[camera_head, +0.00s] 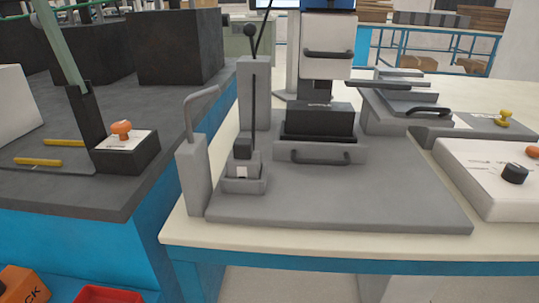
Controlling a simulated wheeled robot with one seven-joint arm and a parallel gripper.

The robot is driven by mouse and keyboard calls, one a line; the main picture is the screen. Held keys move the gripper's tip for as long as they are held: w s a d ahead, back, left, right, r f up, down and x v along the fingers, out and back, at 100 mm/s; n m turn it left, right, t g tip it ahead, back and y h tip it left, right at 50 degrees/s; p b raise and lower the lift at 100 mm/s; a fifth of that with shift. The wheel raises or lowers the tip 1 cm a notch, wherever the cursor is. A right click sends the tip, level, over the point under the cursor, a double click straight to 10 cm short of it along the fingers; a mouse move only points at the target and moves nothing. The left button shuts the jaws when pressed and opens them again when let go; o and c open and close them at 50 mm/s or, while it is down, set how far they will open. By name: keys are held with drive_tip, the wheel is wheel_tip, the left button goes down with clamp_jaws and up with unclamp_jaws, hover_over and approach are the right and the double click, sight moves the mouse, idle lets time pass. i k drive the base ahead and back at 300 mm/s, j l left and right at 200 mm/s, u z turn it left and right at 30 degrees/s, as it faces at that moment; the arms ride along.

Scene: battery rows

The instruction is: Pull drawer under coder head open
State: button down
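The coder head (325,55) is a white box with a dark bar handle, on a column at the back of a grey base plate. Below it sits a black block (318,120). Under and in front of the block is a low grey drawer (345,153) with a dark bar handle (319,160) on its front. I see no clear gap showing how far the drawer is out. My gripper is not in view, and nothing touches the drawer handle.
Left of the drawer stand a grey post (192,175) with a bent lever and a small fixture (243,175) with a thin rod. The grey base plate (350,205) is clear in front of the drawer. A white control box (490,178) is at right, a dark bench (60,190) at left.

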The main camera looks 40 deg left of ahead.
sight(299, 149)
drive_tip(key=u, duration=1.5)
drive_tip(key=i+l+u, duration=0.1)
drive_tip(key=l+u, duration=0.2)
